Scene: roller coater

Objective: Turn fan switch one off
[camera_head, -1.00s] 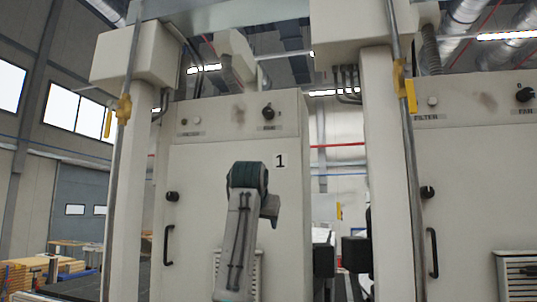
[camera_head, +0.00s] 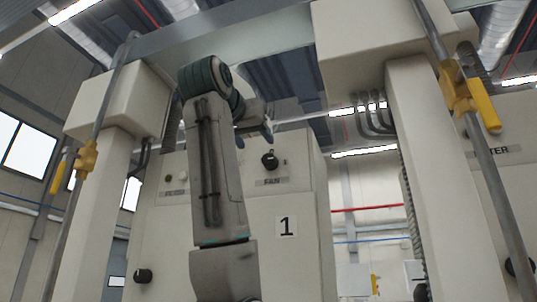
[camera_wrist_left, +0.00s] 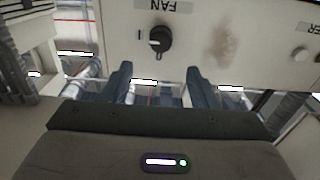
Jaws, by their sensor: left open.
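The fan switch (camera_head: 270,160) is a black rotary knob above the FAN label on the upper panel of cabinet 1 (camera_head: 305,250). I see no contact with the knob. My right gripper is in neither view.
A second, pale knob (camera_head: 183,176) is on the same panel, partly near my left arm. White posts with grey pipes and yellow valve handles (camera_head: 484,105) stand at both sides. A beam (camera_head: 240,40) crosses overhead. Another cabinet (camera_head: 500,170) is at the right.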

